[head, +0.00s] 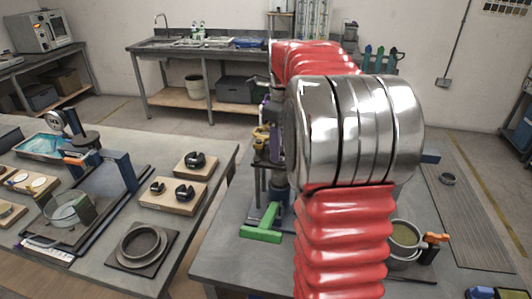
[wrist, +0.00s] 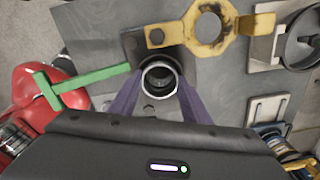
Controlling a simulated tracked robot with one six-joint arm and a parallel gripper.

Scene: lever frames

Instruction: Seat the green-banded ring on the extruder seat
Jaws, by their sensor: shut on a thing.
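My gripper (wrist: 160,82) shows in the wrist view, its two purple fingers closed on either side of a round metal ring (wrist: 176,80). The ring is seen from above, with a bright rim and a dark opening. I cannot make out a green band on it. A green T-shaped lever (wrist: 92,80) reaches from the left to beside the ring; it also shows low on the bench in the head view (head: 262,222). The extruder seat cannot be told apart under the ring, so I cannot tell whether they touch. In the head view my arm hides most of the gripper.
A yellow bracket with a round hole (wrist: 188,36) lies just above the ring in the wrist view. A pot (head: 405,240) stands right of my arm on the bench. The left bench holds wooden blocks (head: 172,195) and a dark ring on a plate (head: 142,246).

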